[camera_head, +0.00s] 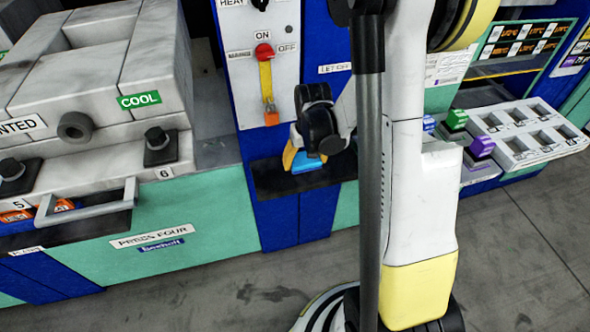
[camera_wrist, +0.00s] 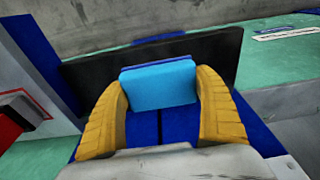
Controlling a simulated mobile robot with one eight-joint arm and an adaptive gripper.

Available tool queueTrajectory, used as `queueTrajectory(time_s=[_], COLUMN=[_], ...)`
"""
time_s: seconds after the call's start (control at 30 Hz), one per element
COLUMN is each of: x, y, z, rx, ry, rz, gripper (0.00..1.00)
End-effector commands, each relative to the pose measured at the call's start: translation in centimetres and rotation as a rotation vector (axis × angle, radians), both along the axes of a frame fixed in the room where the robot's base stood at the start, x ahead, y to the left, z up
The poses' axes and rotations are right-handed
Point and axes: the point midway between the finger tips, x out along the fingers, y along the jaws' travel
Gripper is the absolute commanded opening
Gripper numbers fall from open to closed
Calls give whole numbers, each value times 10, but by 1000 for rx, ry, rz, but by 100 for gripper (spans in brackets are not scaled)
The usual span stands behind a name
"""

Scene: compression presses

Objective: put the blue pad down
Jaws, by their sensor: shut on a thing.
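The blue pad (camera_wrist: 158,90) is a bright blue block with a darker blue edge along its far side. In the wrist view it sits between the two yellow fingers of my gripper (camera_wrist: 163,84), which is shut on it. In the head view a bit of the pad (camera_head: 306,164) shows below my gripper (camera_head: 303,158), over a black shelf (camera_head: 274,184) on the front of a blue cabinet. The black shelf (camera_wrist: 90,80) also shows behind the pad in the wrist view. I cannot tell whether the pad touches the shelf.
A panel with a red-topped switch (camera_head: 264,51) stands above the shelf. A grey press (camera_head: 95,75) with a handle (camera_head: 90,208) is at the left. At the right a white tray (camera_head: 548,152) has several empty slots, beside green and purple blocks. Grey floor lies in front.

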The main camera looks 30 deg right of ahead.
Motion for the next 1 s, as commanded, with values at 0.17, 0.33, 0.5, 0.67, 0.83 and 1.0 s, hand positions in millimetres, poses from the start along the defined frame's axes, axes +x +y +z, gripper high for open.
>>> queueTrajectory(time_s=[0.17, 0.33, 0.5, 0.67, 0.83, 1.0], x=[36, 49, 50, 49, 49, 49], y=[2, 3, 3, 3, 3, 3], z=[-24, -31, -51, -72, -70, -74], rx=[0, 0, 0, 0, 0, 0], ry=[0, 0, 0, 0, 0, 0], rz=[2, 1, 1, 1, 1, 1], gripper=[39, 39, 39, 39, 39, 39])
